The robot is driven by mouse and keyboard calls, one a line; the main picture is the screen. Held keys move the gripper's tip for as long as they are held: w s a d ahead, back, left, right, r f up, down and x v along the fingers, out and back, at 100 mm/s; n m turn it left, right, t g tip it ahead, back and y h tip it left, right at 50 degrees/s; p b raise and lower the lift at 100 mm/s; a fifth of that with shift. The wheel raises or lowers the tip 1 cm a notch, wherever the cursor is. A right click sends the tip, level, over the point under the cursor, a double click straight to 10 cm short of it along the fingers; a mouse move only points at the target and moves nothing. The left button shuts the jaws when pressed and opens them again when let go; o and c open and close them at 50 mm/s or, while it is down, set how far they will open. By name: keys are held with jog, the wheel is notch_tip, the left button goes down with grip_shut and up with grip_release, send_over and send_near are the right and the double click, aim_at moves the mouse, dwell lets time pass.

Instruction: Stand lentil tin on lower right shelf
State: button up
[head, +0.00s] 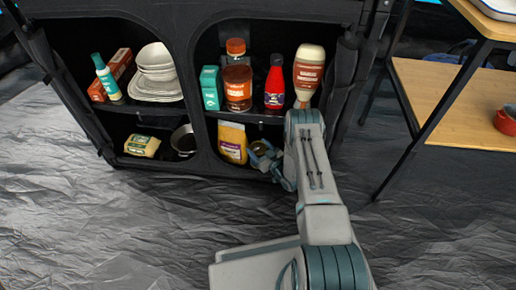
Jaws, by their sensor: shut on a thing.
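My gripper (266,160) is at the front of the lower right shelf of the black fabric cupboard, just right of a yellow packet. It is shut on a small tin (262,148), seen as a pale, round shape, partly hidden by the fingers and my arm. I cannot read its label or tell whether its base touches the shelf. The lower right shelf (284,133) lies in shadow and my arm covers its right part.
The yellow packet (232,142) stands close left of my gripper. Above are a teal box (210,88), brown jar (238,88), red bottle (274,84) and upturned sauce bottle (307,74). The left bay holds dishes (156,75) and a metal bowl (184,141). A wooden table (440,95) stands right.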

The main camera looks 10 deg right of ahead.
jog(key=shift+f, duration=0.45)
jog(key=o, duration=2)
jog(key=shift+c, duration=0.2)
jog(key=shift+f, duration=0.1)
